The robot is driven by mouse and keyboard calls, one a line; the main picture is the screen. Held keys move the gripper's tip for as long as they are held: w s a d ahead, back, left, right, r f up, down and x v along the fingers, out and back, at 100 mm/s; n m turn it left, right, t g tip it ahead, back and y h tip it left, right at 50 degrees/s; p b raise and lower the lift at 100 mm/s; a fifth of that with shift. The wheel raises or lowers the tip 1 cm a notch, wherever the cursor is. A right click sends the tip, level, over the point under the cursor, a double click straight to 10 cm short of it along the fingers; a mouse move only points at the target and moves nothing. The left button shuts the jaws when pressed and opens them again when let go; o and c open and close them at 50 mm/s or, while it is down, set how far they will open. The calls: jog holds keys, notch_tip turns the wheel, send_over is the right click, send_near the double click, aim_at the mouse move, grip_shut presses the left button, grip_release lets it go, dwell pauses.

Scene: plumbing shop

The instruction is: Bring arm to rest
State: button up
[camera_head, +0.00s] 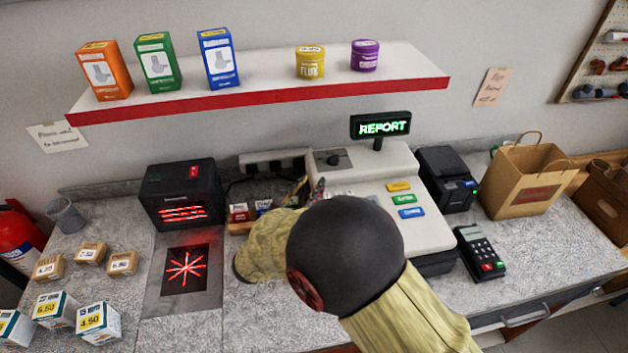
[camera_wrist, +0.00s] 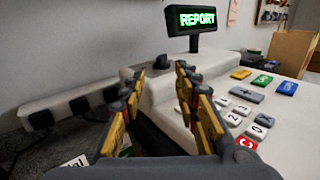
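My arm reaches over the counter in the head view, its large dark joint hiding part of the cash register and most of my gripper (camera_head: 308,187). In the wrist view my gripper (camera_wrist: 158,76) has its two yellow-and-grey fingers apart, with nothing between them. It is close in front of the pale cash register (camera_wrist: 172,95), whose keys lie to the right of the fingers. The register (camera_head: 345,172) carries a display (camera_head: 381,125) reading REPORT in green. I cannot tell whether a finger touches the register.
A scanner (camera_head: 182,195) with red lights and small priced boxes (camera_head: 90,253) are on the left. A card terminal (camera_head: 480,252), black printer (camera_head: 446,180) and paper bag (camera_head: 525,180) stand right. A shelf (camera_head: 270,85) with boxes and jars hangs above. Open counter shows at front right.

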dwell(0.4)
jog(key=d+m, duration=0.1)
jog(key=d, duration=0.1)
jog(key=d+r+m+g+h, duration=0.1)
jog(key=d+r+m+g, duration=0.1)
jog(key=d, duration=0.1)
jog(key=shift+s+d+r+h, duration=0.1)
jog(key=shift+s+d+h, duration=0.2)
jog(key=shift+d, duration=0.05)
jog(key=s+d+r+m+g, duration=0.2)
jog(key=s+d+m+g, duration=0.3)
jog(key=s+d+m, duration=0.4)
jog(key=s+d+r+m+g, duration=0.2)
jog(key=s+d+m+g, duration=0.4)
jog(key=d, duration=0.6)
jog(key=s+a+r+m+t+y, duration=0.1)
jog(key=s+a+m+y, duration=0.1)
jog(key=s+m+y, duration=0.3)
jog(key=s+a+r+m+t+y+b, duration=0.1)
jog(key=s+a+r+m+y, duration=0.1)
jog(key=s+m, duration=0.5)
jog(key=s+a+y, duration=0.1)
jog(key=s+y, duration=0.1)
jog(key=s, duration=0.2)
jog(key=shift+a+m+t+y, duration=0.15)
jog(key=shift+m+t+y, duration=0.15)
jog(key=shift+y, duration=0.1)
jog(key=shift+c, duration=1.2)
